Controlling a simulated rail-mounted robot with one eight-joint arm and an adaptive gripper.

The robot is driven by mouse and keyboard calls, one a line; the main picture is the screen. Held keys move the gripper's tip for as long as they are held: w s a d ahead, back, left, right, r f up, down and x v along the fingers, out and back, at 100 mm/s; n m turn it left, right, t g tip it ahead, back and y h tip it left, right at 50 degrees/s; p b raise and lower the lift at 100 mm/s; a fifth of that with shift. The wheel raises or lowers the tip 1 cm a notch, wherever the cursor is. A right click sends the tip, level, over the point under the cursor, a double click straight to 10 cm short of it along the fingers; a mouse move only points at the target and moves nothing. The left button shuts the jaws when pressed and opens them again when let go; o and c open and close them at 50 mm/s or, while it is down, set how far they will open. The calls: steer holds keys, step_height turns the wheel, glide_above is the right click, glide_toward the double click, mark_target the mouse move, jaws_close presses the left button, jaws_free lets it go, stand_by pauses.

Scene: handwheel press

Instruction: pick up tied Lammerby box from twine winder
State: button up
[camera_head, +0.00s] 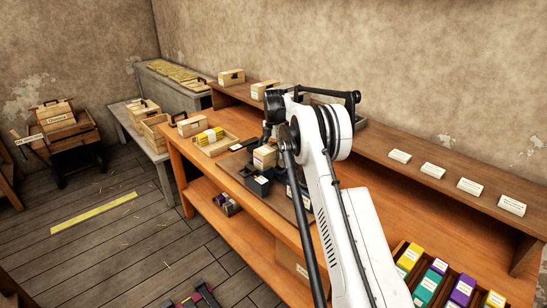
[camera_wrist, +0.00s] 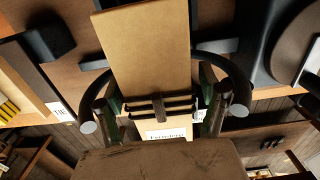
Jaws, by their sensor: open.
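A tan box (camera_head: 264,157) sits on the dark twine winder (camera_head: 258,186) on the orange bench. In the wrist view the box (camera_wrist: 146,50) fills the upper middle, with dark bands across its lower part and a white label whose text I cannot read surely. My gripper (camera_wrist: 162,118) is open, with one dark finger on each side of the box and gaps visible beside it. A brown, worn surface covers the bottom middle of the wrist view. In the head view my arm hides part of the bench and the gripper's fingers are not clear.
A wooden tray (camera_head: 216,147) with yellow packets lies left of the winder. More boxes (camera_head: 231,77) stand on the back shelf, with white cards (camera_head: 400,156) along it at right. Coloured boxes (camera_head: 434,275) fill a rack at front right. The floor at left is mostly clear.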

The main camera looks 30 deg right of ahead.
steer(key=shift+a+f, duration=0.1)
steer(key=shift+f, duration=0.7)
steer(key=c, duration=1.3)
steer(key=shift+r, duration=0.15)
